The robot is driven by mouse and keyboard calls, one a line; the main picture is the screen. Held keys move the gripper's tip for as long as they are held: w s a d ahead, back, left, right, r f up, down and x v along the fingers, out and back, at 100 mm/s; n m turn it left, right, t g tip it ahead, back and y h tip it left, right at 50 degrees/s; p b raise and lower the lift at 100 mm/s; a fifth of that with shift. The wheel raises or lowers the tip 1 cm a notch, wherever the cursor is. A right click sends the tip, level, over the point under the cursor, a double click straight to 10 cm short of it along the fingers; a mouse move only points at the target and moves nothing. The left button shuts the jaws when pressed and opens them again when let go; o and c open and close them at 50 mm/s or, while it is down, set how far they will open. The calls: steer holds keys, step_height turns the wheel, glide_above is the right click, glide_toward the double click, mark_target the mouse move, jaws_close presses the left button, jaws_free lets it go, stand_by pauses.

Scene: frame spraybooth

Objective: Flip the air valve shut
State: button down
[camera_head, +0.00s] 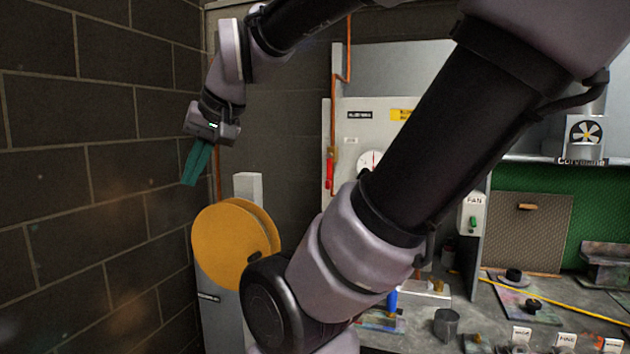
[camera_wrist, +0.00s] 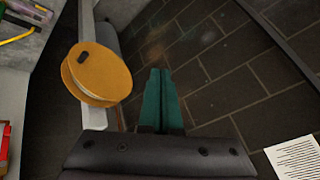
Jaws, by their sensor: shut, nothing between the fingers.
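The air valve shows in the head view as a red lever (camera_head: 329,173) on a brass fitting, on a copper pipe at the left edge of the pale panel. The lever points down, in line with the pipe. My gripper (camera_head: 190,180) is at the upper left, near the block wall, well to the left of the valve and apart from it. Its teal fingers are together, point down and hold nothing. I cannot make out the valve in the wrist view.
A round orange-yellow reel (camera_head: 225,247) stands below my gripper; it also shows in the wrist view (camera_wrist: 92,66). The block wall (camera_head: 100,180) is close on the left. A gauge (camera_head: 369,160) sits right of the valve. My arm hides part of the panel and bench.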

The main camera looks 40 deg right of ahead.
mark_target(329, 171)
steer(key=w+d+r+m+g+h, duration=0.2)
steer(key=w+d+r, duration=0.1)
steer(key=w+d, duration=0.6)
steer(key=w+d+f+m+g+h, duration=0.2)
steer(key=w+d, duration=0.3)
steer(key=d, duration=0.6)
steer(key=w+d+f+m+g+h, duration=0.1)
steer(key=w+d+m+g+h, duration=0.1)
steer(key=w+d, duration=0.4)
steer(key=w+d+f+m+g+h, duration=0.2)
steer(key=w+d, duration=0.4)
steer(key=d, duration=1)
steer(key=shift+d+f+m+g+h, duration=0.25)
steer(key=shift+f+m+g+h, duration=0.15)
steer(key=shift+m+g, duration=0.5)
steer(key=shift+s, duration=0.1)
steer(key=s+d+f, duration=0.6)
steer(key=d+f, duration=0.1)
steer(key=f, duration=0.1)
steer(key=shift+d, duration=0.15)
